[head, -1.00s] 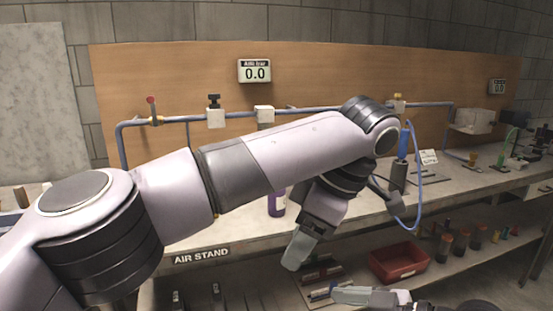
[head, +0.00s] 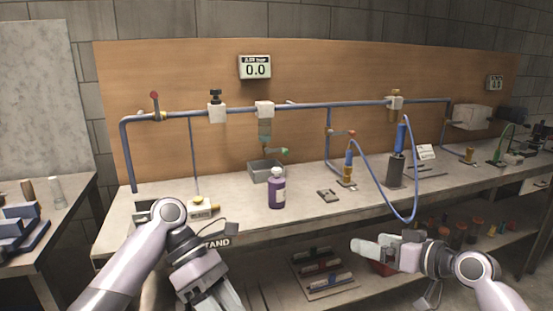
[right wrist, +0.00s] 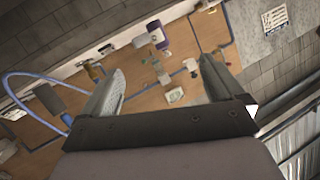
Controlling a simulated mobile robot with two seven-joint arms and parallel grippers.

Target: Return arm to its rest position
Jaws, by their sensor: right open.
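My left arm comes in at the lower left of the head view, folded in front of the bench's front edge. Its gripper (head: 222,300) points down and is cut by the bottom edge, so its opening is unclear. My right gripper (head: 368,247) is in front of the bench at lower right, pointing left. In the right wrist view its two fingers (right wrist: 160,85) are spread wide with nothing between them. The purple bottle (head: 277,190) stands upright on the bench (head: 240,215), apart from both grippers; it also shows in the right wrist view (right wrist: 157,34).
A blue pipe (head: 340,108) runs along the wooden board above the bench. A blue hose (head: 372,185) loops over the front edge near my right gripper. A rack (head: 320,268) lies on the lower shelf. A side table (head: 75,190) stands at the left.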

